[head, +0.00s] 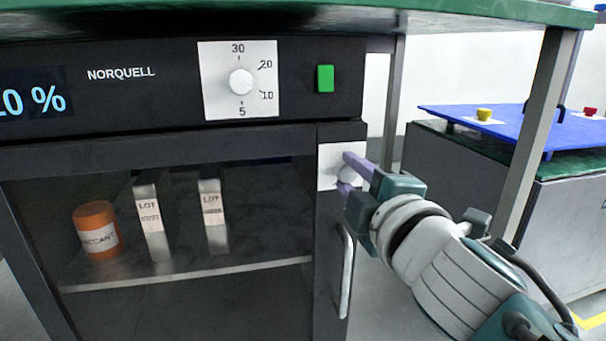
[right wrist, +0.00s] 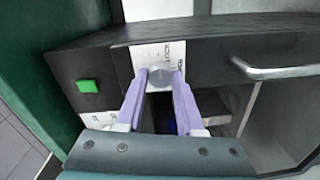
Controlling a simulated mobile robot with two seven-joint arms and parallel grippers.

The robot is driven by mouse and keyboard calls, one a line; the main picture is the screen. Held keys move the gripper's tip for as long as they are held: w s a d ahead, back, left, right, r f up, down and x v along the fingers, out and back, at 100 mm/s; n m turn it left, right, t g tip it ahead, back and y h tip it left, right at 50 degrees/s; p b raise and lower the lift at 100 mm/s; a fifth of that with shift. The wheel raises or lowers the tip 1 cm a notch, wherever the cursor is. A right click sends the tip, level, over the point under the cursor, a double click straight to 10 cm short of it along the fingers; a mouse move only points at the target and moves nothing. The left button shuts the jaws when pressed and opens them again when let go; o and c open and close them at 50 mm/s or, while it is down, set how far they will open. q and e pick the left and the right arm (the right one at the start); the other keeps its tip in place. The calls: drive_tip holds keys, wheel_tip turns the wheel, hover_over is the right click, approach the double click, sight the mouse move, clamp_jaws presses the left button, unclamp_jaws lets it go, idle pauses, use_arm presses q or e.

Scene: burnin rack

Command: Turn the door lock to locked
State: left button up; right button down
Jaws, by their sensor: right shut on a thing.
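The door lock is a white plate (head: 327,160) with a round grey knob (right wrist: 160,76) on the dark door frame, above the door handle. It also shows in the right wrist view as a white plate (right wrist: 146,54), with small marks I cannot read. My right gripper (head: 347,172) has purple fingers. They are shut on the knob, one on each side, as the right wrist view (right wrist: 160,84) also shows. The fingers cover part of the knob, and I cannot tell which way it is turned. My left gripper is not in view.
A dial (head: 241,82) and a green button (head: 325,78) sit on the panel above. The door handle (head: 346,275) is below the lock. Behind the door glass are an orange jar (head: 97,230) and two labelled boxes. A table leg (head: 541,130) stands at right.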

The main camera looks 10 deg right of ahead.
idle(0.6)
drive_tip(key=c, duration=0.5)
unclamp_jaws()
drive_tip(key=shift+s, duration=0.1)
drive_tip(key=shift+s, duration=0.3)
drive_tip(key=s+p, duration=0.1)
drive_tip(key=s, duration=0.3)
drive_tip(key=s+p, duration=0.1)
drive_tip(key=s, duration=0.4)
drive_tip(key=shift+s+d+r, duration=0.1)
drive_tip(key=shift+d+r, duration=0.05)
drive_tip(key=shift+r, duration=0.05)
